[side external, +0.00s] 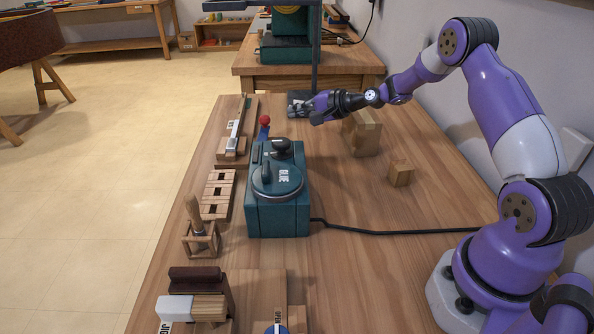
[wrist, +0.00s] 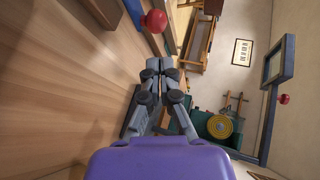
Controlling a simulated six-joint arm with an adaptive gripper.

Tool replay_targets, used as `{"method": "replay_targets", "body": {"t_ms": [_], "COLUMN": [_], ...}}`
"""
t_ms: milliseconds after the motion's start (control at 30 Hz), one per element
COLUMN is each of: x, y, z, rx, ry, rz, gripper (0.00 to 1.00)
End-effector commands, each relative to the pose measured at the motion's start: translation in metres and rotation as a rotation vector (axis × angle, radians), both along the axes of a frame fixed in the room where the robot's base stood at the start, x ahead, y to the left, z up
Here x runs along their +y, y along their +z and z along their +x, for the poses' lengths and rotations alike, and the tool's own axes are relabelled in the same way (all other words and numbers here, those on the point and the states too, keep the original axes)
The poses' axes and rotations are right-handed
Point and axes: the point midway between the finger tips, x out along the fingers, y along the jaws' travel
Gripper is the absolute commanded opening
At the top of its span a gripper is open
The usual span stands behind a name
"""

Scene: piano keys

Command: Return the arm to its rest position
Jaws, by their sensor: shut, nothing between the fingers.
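My gripper (side external: 293,108) is at the end of my purple arm, stretched out above the far part of the wooden workbench (side external: 425,170). In the wrist view my gripper (wrist: 160,66) shows its two grey fingers together, with nothing between them. It is beyond the teal glue machine (side external: 278,215) and next to a lever with a red knob (side external: 265,120). The red knob also shows in the wrist view (wrist: 154,21), near the fingertips and apart from them. I cannot tell the exact height of my gripper over the bench.
Wooden blocks stand on the bench, a larger one (side external: 366,137) under my forearm and a smaller one (side external: 401,173). A black cable (side external: 390,232) runs across the bench. Wooden jigs and a brush holder (side external: 201,240) line the left edge. The right middle of the bench is mostly clear.

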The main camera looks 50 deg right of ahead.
Motion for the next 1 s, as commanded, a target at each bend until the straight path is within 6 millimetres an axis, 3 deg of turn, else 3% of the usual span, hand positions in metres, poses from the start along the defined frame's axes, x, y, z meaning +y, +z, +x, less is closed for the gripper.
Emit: {"method": "replay_targets", "body": {"t_ms": [200,467,567,733,867,1000], "x": [-0.023,-0.030,-0.013,0.050,0.095,0.128], "y": [0.020,0.033,0.042,0.070,0.089,0.104], "z": [-0.044,-0.069,-0.071,-0.089,-0.127,-0.182], "rx": [-0.001,0.004,0.031,0.134,0.218,0.289], "ry": [-0.004,0.011,0.069,0.283,0.459,0.620], "rz": [0.001,-0.014,-0.094,-0.405,-0.675,-0.919], "gripper": [0.00,0.00,0.00,0.00,0.00,0.00]}}
